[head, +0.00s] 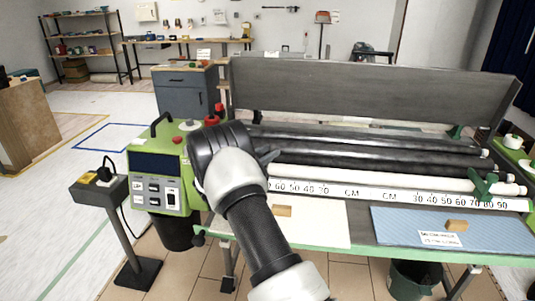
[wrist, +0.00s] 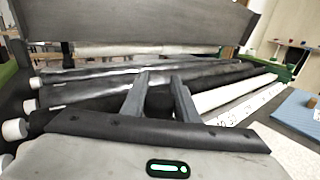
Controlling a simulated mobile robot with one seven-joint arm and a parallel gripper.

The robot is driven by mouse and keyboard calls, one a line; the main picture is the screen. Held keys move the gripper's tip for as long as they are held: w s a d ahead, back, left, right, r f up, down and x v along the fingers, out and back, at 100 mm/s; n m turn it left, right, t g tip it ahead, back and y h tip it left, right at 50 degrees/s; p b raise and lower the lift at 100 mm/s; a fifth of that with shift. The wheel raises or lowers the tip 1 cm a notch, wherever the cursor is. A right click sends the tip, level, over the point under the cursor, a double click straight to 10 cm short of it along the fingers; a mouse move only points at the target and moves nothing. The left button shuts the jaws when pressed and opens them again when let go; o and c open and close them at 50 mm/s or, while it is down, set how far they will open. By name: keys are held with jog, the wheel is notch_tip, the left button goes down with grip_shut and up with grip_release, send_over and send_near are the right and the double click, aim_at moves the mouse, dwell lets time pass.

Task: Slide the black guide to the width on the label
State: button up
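My gripper (head: 266,157) reaches over the left part of the pasting machine, by the rollers and the white ruler (head: 370,194). In the wrist view its two grey fingers (wrist: 160,80) stand apart. A dark shape shows between them; I cannot tell whether it is the black guide or a black roller. The black guide is not clearly visible in the head view, where my arm covers the ruler's left end. A green guide (head: 484,185) sits near the ruler's right end. A white label (head: 440,239) lies on the blue sheet (head: 390,226); its print is too small to read.
The green control box (head: 160,170) stands left of my arm. A grey cover panel (head: 370,92) rises behind the rollers. A cream sheet (head: 325,225) and small wooden blocks (head: 456,225) lie on the front table. A black bin (head: 408,281) stands below.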

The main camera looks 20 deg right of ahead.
grip_shut()
jog(key=s+d, duration=0.5)
jog(key=d, duration=0.3)
jog(key=shift+s+d, duration=0.2)
jog(key=shift+s, duration=0.15)
jog(key=o, duration=0.9)
grip_release()
jog(key=shift+o, duration=0.5)
jog(key=shift+a, duration=0.15)
jog(key=p+v, duration=0.2)
jog(key=v, duration=1.5)
